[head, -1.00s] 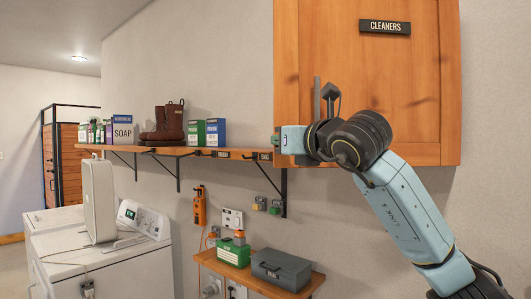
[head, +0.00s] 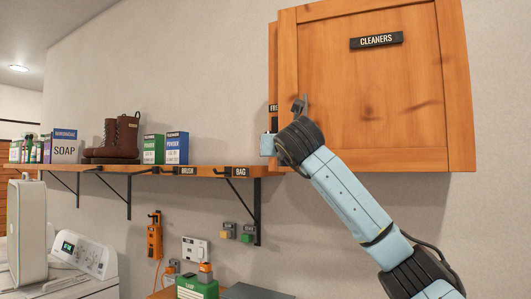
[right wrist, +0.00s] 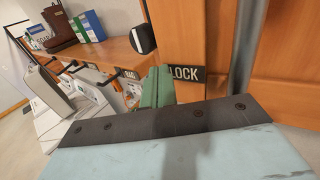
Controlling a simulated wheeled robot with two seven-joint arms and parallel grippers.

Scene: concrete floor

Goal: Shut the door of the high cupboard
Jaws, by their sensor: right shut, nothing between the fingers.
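The high cupboard's wooden door (head: 370,85), signed CLEANERS, covers its front in the head view. A narrow strip of the cupboard's side (head: 273,70) shows behind the door's left edge; I cannot tell whether a small gap is left. A grey upright bar, seemingly the handle (right wrist: 245,45), stands before the wood in the right wrist view. My right gripper (head: 267,145) is at the door's lower left edge, mostly hidden by its wrist. My left gripper is out of view.
A wall shelf (head: 200,171) left of the cupboard holds boots (head: 118,138), a soap box (head: 64,148) and several cartons. Brackets and hooks hang under it. A white washer (head: 85,258) stands below left. The wall right of the cupboard is bare.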

